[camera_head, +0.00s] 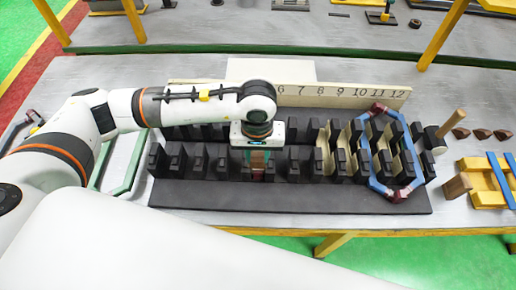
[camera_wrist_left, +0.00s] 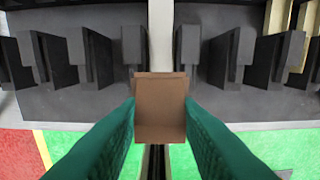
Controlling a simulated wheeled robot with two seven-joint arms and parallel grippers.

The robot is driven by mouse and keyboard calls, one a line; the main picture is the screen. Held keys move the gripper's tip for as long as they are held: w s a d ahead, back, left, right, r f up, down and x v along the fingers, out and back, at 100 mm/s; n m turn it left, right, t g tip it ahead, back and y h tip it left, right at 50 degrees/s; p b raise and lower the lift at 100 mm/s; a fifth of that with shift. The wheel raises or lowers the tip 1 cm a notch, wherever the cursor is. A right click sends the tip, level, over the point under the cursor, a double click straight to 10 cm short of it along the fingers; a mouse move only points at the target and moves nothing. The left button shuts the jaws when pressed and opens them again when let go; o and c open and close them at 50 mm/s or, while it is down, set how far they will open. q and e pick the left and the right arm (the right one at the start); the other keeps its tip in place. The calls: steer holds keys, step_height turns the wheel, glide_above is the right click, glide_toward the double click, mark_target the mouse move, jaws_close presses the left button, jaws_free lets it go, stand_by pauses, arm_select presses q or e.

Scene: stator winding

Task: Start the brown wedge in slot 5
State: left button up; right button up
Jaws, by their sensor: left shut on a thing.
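The brown wedge (camera_wrist_left: 160,105) is held between the green fingers of my left gripper (camera_wrist_left: 160,118) in the left wrist view. Beyond it lies a gap between two black teeth, with a pale strip (camera_wrist_left: 161,35) running along it. In the head view the left gripper (camera_head: 258,168) points down over the middle of the black stator block (camera_head: 290,196), and a bit of the brown wedge (camera_head: 258,172) shows between the fingers. Whether the wedge touches the slot is unclear. The slot's own number is hidden behind my arm. My right gripper is not seen.
A number board (camera_head: 340,95) stands behind the block, with 6 to 12 readable. A blue-wrapped coil (camera_head: 377,150) sits around teeth at the right. Several brown wedges (camera_head: 480,134), a wooden-handled mallet (camera_head: 440,132) and a yellow stand (camera_head: 482,181) lie further right.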

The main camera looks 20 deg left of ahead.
mark_target(258, 156)
arm_select(q)
steer(key=shift+w+f, duration=0.25)
steer(key=shift+f, duration=0.45)
steer(key=shift+f+b, duration=0.3)
steer(key=shift+f, duration=0.2)
steer(key=shift+s+f, duration=0.15)
steer(key=shift+f, duration=0.3)
steer(key=shift+f+b, duration=1)
steer(key=shift+b, duration=0.4)
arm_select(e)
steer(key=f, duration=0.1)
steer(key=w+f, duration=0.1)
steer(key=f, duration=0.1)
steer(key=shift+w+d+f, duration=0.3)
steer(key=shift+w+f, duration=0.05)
arm_select(q)
steer(key=shift+f+b, duration=0.15)
steer(key=shift+b, duration=0.4)
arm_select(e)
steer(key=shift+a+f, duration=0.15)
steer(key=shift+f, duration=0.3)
arm_select(q)
steer(key=shift+w+a+b, duration=0.25)
steer(key=shift+w+b, duration=0.45)
steer(key=shift+w, duration=0.2)
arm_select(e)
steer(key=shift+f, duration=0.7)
